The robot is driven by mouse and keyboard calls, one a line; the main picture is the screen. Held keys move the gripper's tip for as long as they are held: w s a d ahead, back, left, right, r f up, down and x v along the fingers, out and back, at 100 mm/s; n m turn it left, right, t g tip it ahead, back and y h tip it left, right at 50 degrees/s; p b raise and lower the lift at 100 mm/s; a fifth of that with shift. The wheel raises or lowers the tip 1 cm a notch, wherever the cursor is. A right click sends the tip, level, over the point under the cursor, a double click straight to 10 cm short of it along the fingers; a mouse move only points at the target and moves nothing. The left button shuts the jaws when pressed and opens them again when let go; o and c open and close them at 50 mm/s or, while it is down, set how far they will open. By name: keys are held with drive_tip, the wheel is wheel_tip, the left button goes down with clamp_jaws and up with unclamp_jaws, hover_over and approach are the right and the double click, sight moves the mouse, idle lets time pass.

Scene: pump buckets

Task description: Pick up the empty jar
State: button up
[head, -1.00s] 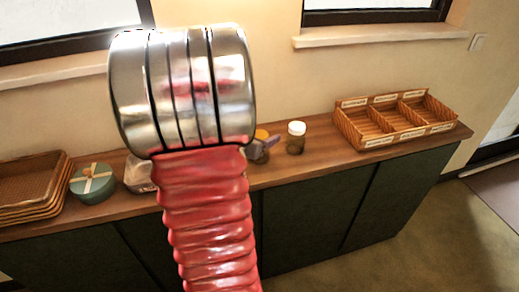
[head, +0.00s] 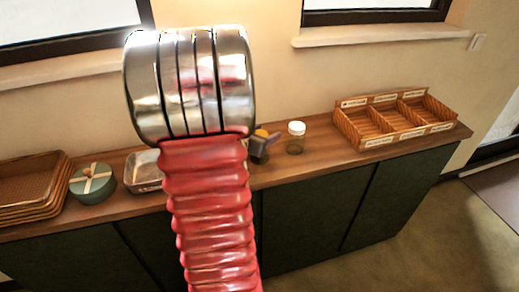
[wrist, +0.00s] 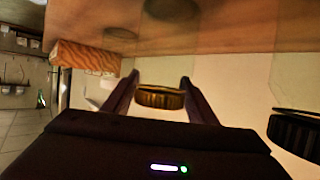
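A clear glass jar with a white lid (head: 296,138) stands upright on the wooden counter in the head view. In the wrist view, a gold-brown lid (wrist: 160,97) shows between the two spread fingers of my gripper (wrist: 160,82). Small gaps seem to separate it from the fingers. I cannot clearly see what its jar holds. A black ridged lid (wrist: 295,132) is at the right edge of the wrist view.
My red arm hides the middle.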

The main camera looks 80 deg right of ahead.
drive_tip(key=c, duration=0.9)
drive_tip(key=shift+r, duration=0.15)
wheel_tip(320, 180, up, 10)
drive_tip(key=shift+f, duration=0.1)
idle(0.6)
